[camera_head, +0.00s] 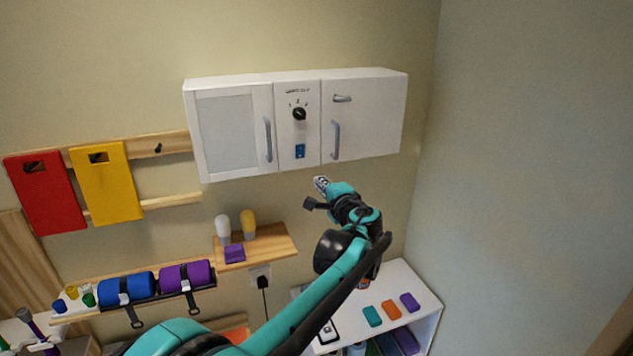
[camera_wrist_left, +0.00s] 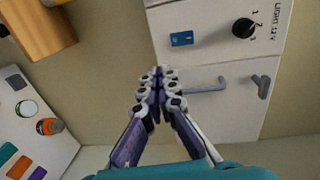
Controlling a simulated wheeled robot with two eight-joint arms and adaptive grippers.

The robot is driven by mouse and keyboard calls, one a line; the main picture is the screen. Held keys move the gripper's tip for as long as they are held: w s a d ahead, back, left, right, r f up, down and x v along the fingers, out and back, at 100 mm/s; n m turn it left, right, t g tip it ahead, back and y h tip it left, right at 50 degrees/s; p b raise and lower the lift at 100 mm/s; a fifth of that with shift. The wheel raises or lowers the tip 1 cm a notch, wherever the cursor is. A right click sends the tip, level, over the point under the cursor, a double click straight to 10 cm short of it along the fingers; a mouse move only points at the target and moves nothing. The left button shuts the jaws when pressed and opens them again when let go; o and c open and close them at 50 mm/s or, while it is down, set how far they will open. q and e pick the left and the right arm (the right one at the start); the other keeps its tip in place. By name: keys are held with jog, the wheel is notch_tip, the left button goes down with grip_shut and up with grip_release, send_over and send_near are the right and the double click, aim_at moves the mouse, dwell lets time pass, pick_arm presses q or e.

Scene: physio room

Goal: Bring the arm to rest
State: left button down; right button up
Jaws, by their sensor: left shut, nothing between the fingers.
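My left arm reaches up from the bottom of the head view. Its gripper (camera_head: 321,186) is just below the white wall cabinet (camera_head: 372,125) and in front of the wall. In the left wrist view the fingers of the gripper (camera_wrist_left: 158,82) are together with nothing between them. A grey door handle (camera_wrist_left: 205,85) shows behind and beside the fingertips there; I cannot tell the gap in depth. Both cabinet doors look shut. My right gripper is in neither view.
A small wooden shelf (camera_head: 280,243) with a white and a yellow bottle is left of my arm. A white unit (camera_head: 412,285) with coloured blocks stands below right. Red (camera_head: 47,193) and yellow (camera_head: 107,184) boards hang at left. The wall area right of the cabinet is bare.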

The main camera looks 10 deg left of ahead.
pick_arm(q)
jog(key=s+a+f+n+g+h+b, duration=0.2)
jog(key=s+a+f+n+b, duration=0.1)
jog(key=s+f+b, duration=0.9)
jog(key=s+a+f+n+g+h+b, duration=0.1)
jog(key=s+a+f+n+g+b, duration=0.2)
jog(key=s+f+b, duration=0.8)
jog(key=s+d+f+n+h+b, duration=0.1)
jog(key=s+f, duration=0.4)
jog(key=f, duration=0.6)
jog(key=s+d+f+n+g+h+b, duration=0.1)
jog(key=s+f+b, duration=0.4)
jog(key=f, duration=0.6)
jog(key=s+d+f+n+h+b, duration=0.3)
jog(key=s+f, duration=0.3)
jog(key=f, duration=0.5)
jog(key=shift+d+f+g+h+b, duration=0.15)
jog(key=shift+d+g+h+b, duration=0.15)
jog(key=shift+d+h+b, duration=0.4)
jog(key=shift+a, duration=0.2)
